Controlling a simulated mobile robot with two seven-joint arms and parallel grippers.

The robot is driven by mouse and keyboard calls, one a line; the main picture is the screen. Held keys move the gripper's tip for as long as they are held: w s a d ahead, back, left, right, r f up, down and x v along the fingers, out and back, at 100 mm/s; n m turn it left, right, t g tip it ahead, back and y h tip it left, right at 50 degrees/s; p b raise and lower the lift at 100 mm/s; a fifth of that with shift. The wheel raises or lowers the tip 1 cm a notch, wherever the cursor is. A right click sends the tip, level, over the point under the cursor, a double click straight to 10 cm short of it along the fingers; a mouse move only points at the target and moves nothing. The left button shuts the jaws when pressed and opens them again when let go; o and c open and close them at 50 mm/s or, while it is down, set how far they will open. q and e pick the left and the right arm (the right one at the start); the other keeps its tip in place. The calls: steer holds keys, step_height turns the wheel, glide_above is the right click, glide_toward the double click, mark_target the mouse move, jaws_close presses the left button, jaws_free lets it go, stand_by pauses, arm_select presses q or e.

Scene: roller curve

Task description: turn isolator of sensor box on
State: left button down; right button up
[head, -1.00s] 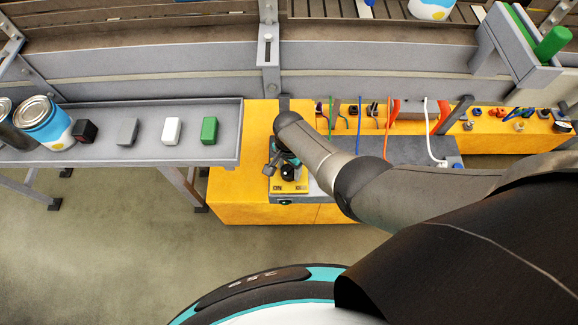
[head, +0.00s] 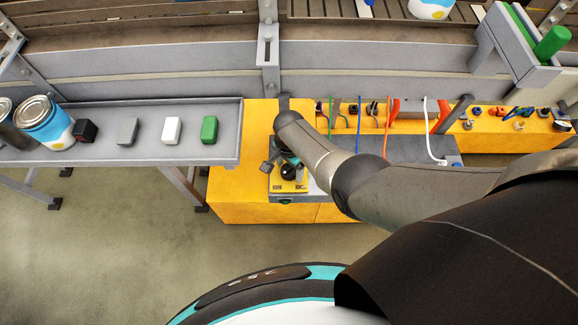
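The sensor box (head: 277,187) has a yellow top plate and a grey front with a small green spot. It sits on the yellow bench, left of the long grey panel. A round black knob (head: 288,171), which looks like the isolator, is on the yellow plate. My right gripper (head: 275,172) is over the plate, pointing down at the knob. One dark finger shows left of the knob; the rest is hidden by my wrist. I cannot tell whether it touches the knob or how wide the fingers are. The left gripper is not in view.
A grey tray (head: 215,155) at the left holds black, grey, white and green blocks and cans. The yellow bench (head: 235,195) is bare left of the box. A conveyor frame runs along the back.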

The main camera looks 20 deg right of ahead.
mark_target(289, 168)
steer(key=shift+o, duration=0.4)
steer(key=shift+r, duration=0.1)
steer(key=shift+r, duration=0.2)
step_height(289, 168, up, 8)
steer(key=p, duration=0.5)
step_height(289, 168, up, 7)
steer(key=shift+f, duration=0.15)
